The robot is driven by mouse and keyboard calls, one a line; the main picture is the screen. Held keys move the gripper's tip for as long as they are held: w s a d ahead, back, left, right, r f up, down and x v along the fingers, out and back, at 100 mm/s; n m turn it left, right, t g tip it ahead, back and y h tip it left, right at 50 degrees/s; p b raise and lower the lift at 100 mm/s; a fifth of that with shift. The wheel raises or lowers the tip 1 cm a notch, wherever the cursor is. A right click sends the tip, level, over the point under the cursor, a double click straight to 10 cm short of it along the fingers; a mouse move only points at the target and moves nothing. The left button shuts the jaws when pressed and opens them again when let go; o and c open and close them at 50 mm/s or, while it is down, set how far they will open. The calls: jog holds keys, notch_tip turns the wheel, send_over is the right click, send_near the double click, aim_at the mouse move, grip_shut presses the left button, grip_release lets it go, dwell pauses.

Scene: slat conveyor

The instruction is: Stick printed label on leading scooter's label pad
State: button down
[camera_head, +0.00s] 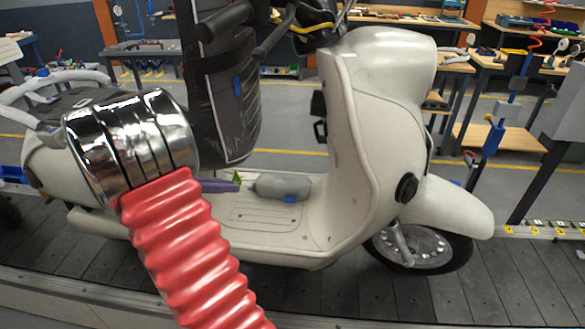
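A cream-white scooter (385,130) stands side-on on the dark slat conveyor, its front wheel (422,248) at right. A grey rounded cylinder (283,187) with a small blue patch lies on its footboard (262,218). A purple piece (218,186) and a green wedge lie left of the cylinder; I cannot tell what they are. A chrome ringed part and a red bellows fill the lower left, close to the camera, and hide part of the scooter. I cannot make out a label or a label pad. I see no gripper fingers that I can identify.
A tall black part (222,95) with blue patches hangs in front of the scooter's middle. The conveyor slats (535,275) are bare at lower right. Workbenches (500,137) with tools stand behind, beyond a grey floor with yellow lines.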

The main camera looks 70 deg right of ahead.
aim_at(333, 158)
jog(key=s+d+r+m+g, duration=0.1)
jog(key=s+d+g, duration=0.3)
jog(key=s, duration=0.4)
jog(key=s+d+r+m+g, duration=0.2)
jog(key=s+d+r+g, duration=0.1)
jog(key=s, duration=0.4)
jog(key=shift+s+d+g, duration=0.4)
jog(key=shift+d, duration=0.5)
jog(key=shift+s, duration=0.1)
jog(key=shift+x, duration=2.95)
jog(key=shift+s+d+r, duration=0.15)
jog(key=shift+s+d, duration=0.1)
jog(key=shift+s, duration=0.15)
dwell(0.6)
jog(key=c, duration=1.9)
grip_release()
jog(key=shift+o, duration=0.4)
jog(key=shift+o, duration=1.4)
